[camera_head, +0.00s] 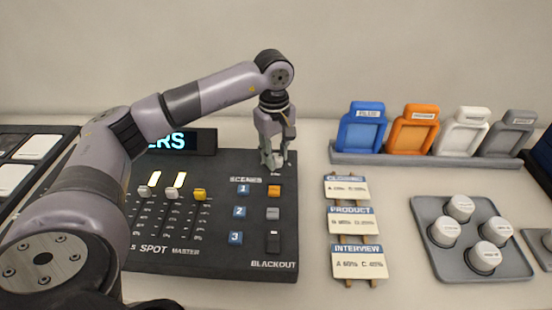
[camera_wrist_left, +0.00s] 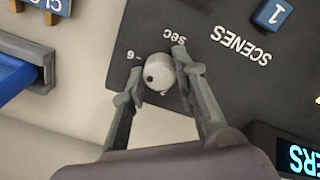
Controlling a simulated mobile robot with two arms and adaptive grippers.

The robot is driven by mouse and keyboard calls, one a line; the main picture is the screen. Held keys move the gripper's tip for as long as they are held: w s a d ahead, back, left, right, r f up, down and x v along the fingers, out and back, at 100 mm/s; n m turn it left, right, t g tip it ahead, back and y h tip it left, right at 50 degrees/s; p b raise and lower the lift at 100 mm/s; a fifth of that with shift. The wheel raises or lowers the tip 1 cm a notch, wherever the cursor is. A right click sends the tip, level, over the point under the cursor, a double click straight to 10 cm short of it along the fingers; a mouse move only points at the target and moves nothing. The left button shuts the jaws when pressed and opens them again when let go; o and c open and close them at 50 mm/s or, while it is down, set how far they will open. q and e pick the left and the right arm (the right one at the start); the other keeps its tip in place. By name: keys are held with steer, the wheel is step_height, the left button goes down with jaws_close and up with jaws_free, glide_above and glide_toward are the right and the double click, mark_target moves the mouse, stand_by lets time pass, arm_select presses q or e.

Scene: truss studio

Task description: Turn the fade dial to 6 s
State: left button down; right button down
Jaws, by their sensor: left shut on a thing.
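The fade dial (camera_wrist_left: 157,73) is a small pale round knob with a dark dot on its face. In the left wrist view the dot lies at the lower left of the face, and the printed "6" and "sec" are on the panel beside the knob. My left gripper (camera_wrist_left: 157,67) is shut on the dial, one finger on each side. In the head view my left gripper (camera_head: 273,163) points down at the back right corner of the dark control panel (camera_head: 215,255) and largely hides the dial. My right gripper is not in view.
On the panel are sliders (camera_head: 200,194), blue scene buttons (camera_head: 239,212) and a blackout switch (camera_head: 273,241). A lit display (camera_head: 170,140) stands behind it. To the right are label cards (camera_head: 353,220), colour-gel holders (camera_head: 415,128) and a grey tray (camera_head: 458,264) with white knobs.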

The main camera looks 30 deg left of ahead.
arm_select(q)
steer(key=m+b, duration=0.1)
steer(key=m, duration=0.4)
steer(key=shift+b, duration=0.4)
steer(key=shift+r+m, duration=0.1)
steer(key=shift+m, duration=0.2)
steer(key=c, duration=1.2)
jaws_free()
steer(key=shift+c, duration=0.2)
step_height(320, 180, up, 12)
steer(key=shift+a, duration=0.2)
steer(key=shift+s, duration=0.1)
